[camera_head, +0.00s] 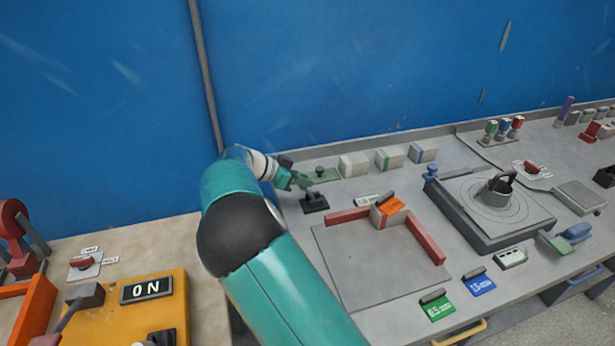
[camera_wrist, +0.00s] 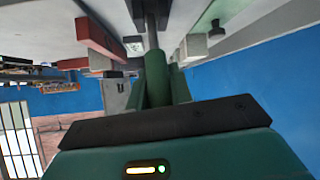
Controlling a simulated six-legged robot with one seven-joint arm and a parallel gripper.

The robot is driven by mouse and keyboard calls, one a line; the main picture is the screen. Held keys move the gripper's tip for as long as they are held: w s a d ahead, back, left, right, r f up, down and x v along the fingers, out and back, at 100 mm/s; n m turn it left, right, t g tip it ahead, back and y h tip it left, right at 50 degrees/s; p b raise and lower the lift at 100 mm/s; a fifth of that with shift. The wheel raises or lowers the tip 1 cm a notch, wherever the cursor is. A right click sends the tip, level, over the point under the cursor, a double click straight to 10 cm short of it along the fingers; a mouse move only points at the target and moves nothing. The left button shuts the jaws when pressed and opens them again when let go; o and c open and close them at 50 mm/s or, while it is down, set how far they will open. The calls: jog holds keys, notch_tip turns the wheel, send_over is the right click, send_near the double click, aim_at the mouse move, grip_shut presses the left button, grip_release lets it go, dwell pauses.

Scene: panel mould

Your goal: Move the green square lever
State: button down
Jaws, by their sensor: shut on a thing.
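The green square lever (camera_head: 303,181) stands on a small black base (camera_head: 315,203) near the back left of the grey worktop. My gripper (camera_head: 296,180) reaches it from the left and is shut on its green handle. In the wrist view, which looks upside down, the green handle (camera_wrist: 156,75) sits between my fingers, with its dark rod (camera_wrist: 151,25) running toward the worktop. My fingers and wrist hide part of the handle.
A green plate with a dark knob (camera_head: 320,174) lies just behind the lever. Several pale blocks (camera_head: 354,165) stand to its right. A square panel with red rails (camera_head: 350,218) lies in front. The blue wall (camera_head: 330,70) rises close behind.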

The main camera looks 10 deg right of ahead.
jog(key=shift+s+a+f+h, duration=0.1)
jog(key=shift+a+f+h, duration=0.15)
jog(key=shift+h, duration=0.05)
jog(key=c, duration=1.3)
grip_release()
jog(key=shift+o, duration=0.2)
jog(key=shift+a+r, duration=0.1)
jog(key=shift+a+r, duration=0.2)
jog(key=shift+a, duration=0.05)
jog(key=v, duration=1.3)
jog(key=shift+s, duration=0.15)
